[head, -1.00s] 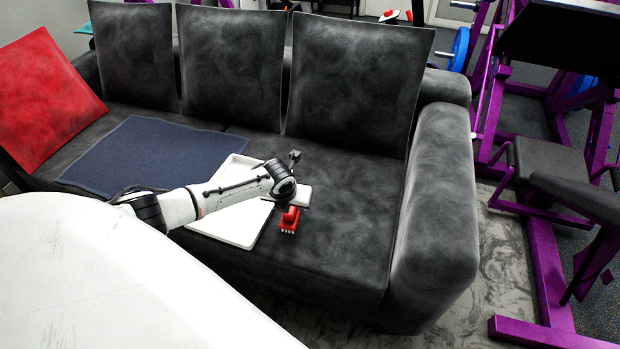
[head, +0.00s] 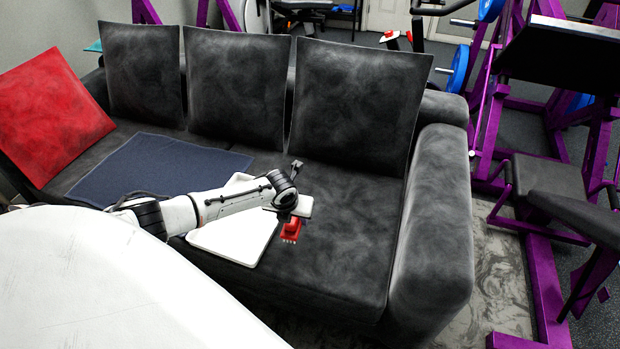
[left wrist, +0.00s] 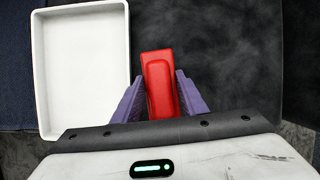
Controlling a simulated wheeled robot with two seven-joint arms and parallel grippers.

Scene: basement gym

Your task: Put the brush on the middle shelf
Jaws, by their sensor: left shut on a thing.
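The brush is red with pale bristles at its lower end. In the head view the brush (head: 291,230) hangs under my left gripper (head: 289,214), over the sofa seat just right of the white tray. In the left wrist view the red brush (left wrist: 160,80) sits between the two purple fingers of my left gripper (left wrist: 161,98), which is shut on it. The gripper hides part of the brush. My right gripper is not in view. No shelf that I can make out as the middle shelf shows in these frames.
A white tray (head: 232,238) lies on the dark grey sofa (head: 345,215); its interior looks empty in the left wrist view. A blue mat (head: 150,170) and a red cushion (head: 48,115) lie left. A sofa arm (head: 435,215) and purple gym equipment (head: 545,280) stand right.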

